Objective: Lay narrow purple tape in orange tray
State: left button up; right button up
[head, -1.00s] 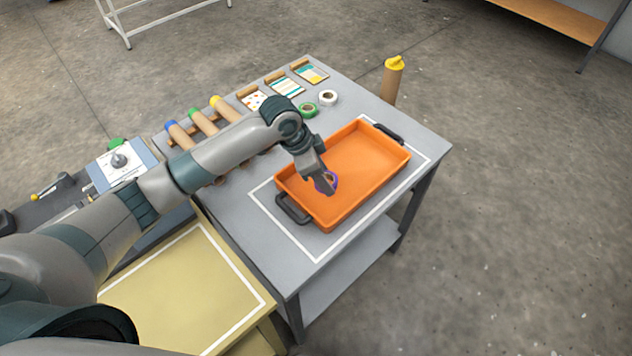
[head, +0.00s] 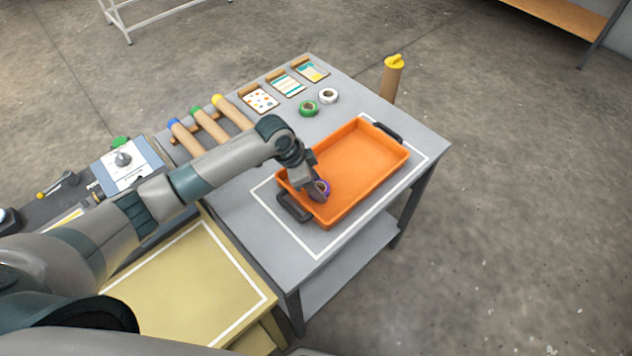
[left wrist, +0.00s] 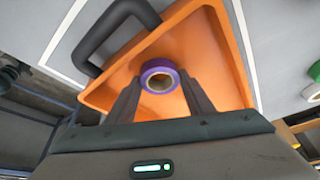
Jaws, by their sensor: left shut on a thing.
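The narrow purple tape (head: 322,188) is a small purple roll with a tan core; it also shows in the left wrist view (left wrist: 160,77). My left gripper (head: 317,190) is shut on the tape, whose roll sits between the fingertips in the left wrist view. The orange tray (head: 362,160) has dark handles and stands on the grey table inside a white outline. The gripper and tape are over the tray's near left end. I cannot tell whether the tape touches the tray floor. My right gripper is not in view.
A green tape roll (head: 308,108) and a white tape roll (head: 328,96) lie behind the tray. Patterned cards (head: 286,85) and several capped brown rolls (head: 208,125) lie at the back left. A yellow-topped brown post (head: 392,80) stands behind the table.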

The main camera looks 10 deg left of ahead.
pick_arm(q)
jog(key=shift+f, duration=0.15)
jog(key=o, duration=1)
jog(key=shift+a+r, duration=0.1)
jog(key=shift+r, duration=0.35)
jog(key=shift+b+v, duration=1.35)
jog(key=shift+v, duration=4.3)
jog(key=shift+s, duration=0.1)
